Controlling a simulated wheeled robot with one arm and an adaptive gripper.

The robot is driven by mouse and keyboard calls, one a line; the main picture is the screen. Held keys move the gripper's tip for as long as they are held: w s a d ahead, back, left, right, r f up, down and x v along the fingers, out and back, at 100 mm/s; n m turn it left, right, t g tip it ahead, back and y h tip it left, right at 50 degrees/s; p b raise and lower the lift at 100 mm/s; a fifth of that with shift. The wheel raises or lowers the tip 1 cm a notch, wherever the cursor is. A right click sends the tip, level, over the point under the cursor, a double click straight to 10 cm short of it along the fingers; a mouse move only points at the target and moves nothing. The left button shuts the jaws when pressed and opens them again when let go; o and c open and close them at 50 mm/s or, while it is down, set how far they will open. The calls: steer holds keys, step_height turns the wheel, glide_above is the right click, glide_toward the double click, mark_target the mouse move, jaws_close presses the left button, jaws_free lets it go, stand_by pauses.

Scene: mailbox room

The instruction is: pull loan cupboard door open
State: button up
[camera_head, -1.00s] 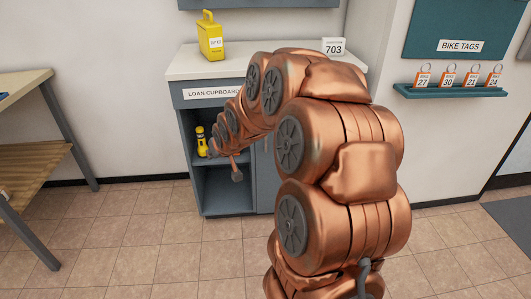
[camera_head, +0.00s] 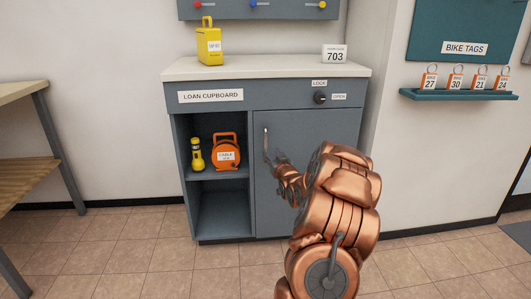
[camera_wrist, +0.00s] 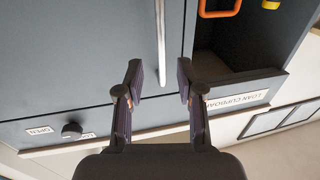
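The loan cupboard (camera_head: 207,111) is grey with a pale top, and its left side is open shelving. Its grey door (camera_head: 320,135) on the right side looks shut. A slim upright silver handle (camera_head: 265,138) is near the door's left edge; it also shows in the wrist view (camera_wrist: 161,40). In the wrist view my gripper (camera_wrist: 158,82) is open, with the handle ahead between the finger lines. I see no contact. My arm hides the door's lower right part.
A dark knob (camera_head: 319,98) sits above the door between LOCK and OPEN labels. A yellow torch (camera_head: 197,155) and orange cable reel (camera_head: 226,151) stand on the left shelf. A yellow container (camera_head: 209,45) and 703 sign (camera_head: 335,54) stand on top. A wooden table (camera_head: 28,165) is at left.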

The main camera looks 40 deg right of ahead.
mark_target(266, 147)
steer(key=shift+b+x, duration=1)
steer(key=shift+x, duration=2.7)
jaws_close()
steer(key=shift+a, duration=0.1)
